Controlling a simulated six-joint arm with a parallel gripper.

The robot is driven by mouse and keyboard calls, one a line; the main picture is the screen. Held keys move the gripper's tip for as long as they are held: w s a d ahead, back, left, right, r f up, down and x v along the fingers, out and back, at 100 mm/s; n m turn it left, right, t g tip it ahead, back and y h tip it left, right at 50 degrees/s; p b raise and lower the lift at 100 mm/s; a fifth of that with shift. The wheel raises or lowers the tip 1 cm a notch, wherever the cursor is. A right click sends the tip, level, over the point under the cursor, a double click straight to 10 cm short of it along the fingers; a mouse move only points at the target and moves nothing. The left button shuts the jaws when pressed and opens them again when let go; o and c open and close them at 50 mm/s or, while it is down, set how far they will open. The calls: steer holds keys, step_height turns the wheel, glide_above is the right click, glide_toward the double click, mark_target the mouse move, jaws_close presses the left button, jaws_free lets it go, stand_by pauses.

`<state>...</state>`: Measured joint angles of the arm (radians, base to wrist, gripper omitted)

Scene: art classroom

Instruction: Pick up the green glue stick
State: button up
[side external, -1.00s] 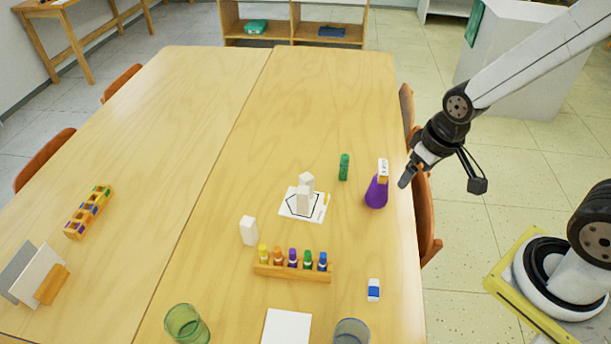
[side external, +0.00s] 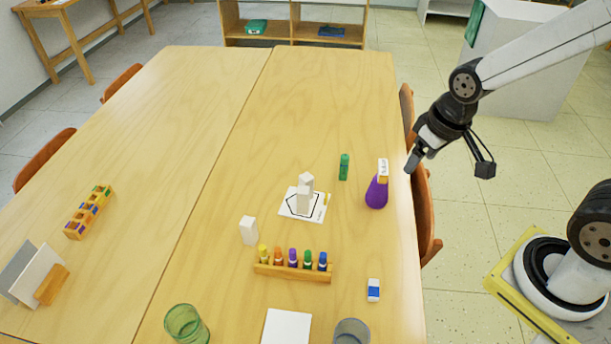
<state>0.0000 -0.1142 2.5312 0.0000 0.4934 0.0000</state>
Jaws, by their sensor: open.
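The green glue stick (side external: 344,167) stands upright on the right half of the table, behind and to the left of the purple bottle. My gripper (side external: 413,162) is open and empty at the table's right edge, to the right of the glue stick and clear of it. Its fingers point down and left, and part of them is hard to make out from this side.
White blocks (side external: 305,196) stand on a white card. A wooden rack (side external: 292,272) holds several small coloured bottles. The table behind the glue stick is clear.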

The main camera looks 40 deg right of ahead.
steer(key=r, duration=0.1)
steer(key=m+t+y, duration=0.7)
steer(key=m+y, duration=0.3)
steer(key=m, duration=1.7)
glide_above(347, 162)
steer(key=s+d, duration=0.3)
steer(key=d, duration=0.1)
steer(key=f, duration=2.4)
steer(key=shift+w+d+f, duration=0.1)
steer(key=shift+w+f, duration=0.15)
steer(key=shift+f+x, duration=0.2)
steer(key=shift+x, duration=3.7)
steer(key=shift+s+d, duration=0.1)
jaws_close()
